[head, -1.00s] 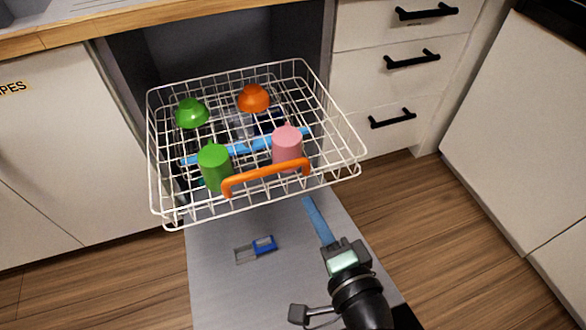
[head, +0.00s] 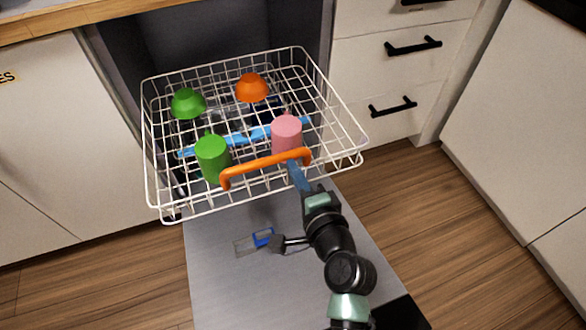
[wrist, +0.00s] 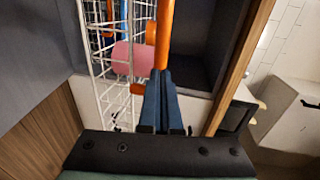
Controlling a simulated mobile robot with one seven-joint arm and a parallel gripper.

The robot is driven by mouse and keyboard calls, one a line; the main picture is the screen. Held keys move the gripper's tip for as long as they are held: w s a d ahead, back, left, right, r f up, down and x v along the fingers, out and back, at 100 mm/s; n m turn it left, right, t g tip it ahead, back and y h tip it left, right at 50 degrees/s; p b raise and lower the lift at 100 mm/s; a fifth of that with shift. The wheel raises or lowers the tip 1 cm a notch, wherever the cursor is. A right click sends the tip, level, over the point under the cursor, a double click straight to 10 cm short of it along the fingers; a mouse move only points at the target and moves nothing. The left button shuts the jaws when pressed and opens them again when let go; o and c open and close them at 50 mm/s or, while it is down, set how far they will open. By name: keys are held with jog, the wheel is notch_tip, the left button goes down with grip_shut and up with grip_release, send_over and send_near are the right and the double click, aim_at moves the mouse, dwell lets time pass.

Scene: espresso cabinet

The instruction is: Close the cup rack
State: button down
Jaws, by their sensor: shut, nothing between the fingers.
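The cup rack (head: 165,214) is a white wire basket pulled out of the cabinet above the lowered door. It holds green (head: 211,160) and pink (head: 286,135) cups and green (head: 188,102) and orange (head: 251,88) bowls. An orange handle (head: 262,166) runs along its front edge; it also shows in the wrist view (wrist: 165,35). My gripper (head: 293,165) is shut with nothing between its blue fingers. Its tips (wrist: 162,75) are at the right part of the handle, seemingly touching or very close; I cannot tell which.
The grey lowered door (head: 225,285) lies under the rack, with a small blue-and-grey holder (head: 263,237) on it. Drawers with black handles (head: 413,46) stand at the right. The dark cabinet opening (head: 220,35) behind the rack looks clear. Wooden floor is free on both sides.

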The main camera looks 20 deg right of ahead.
jog(key=shift+w+f, duration=0.15)
jog(key=shift+w, duration=0.45)
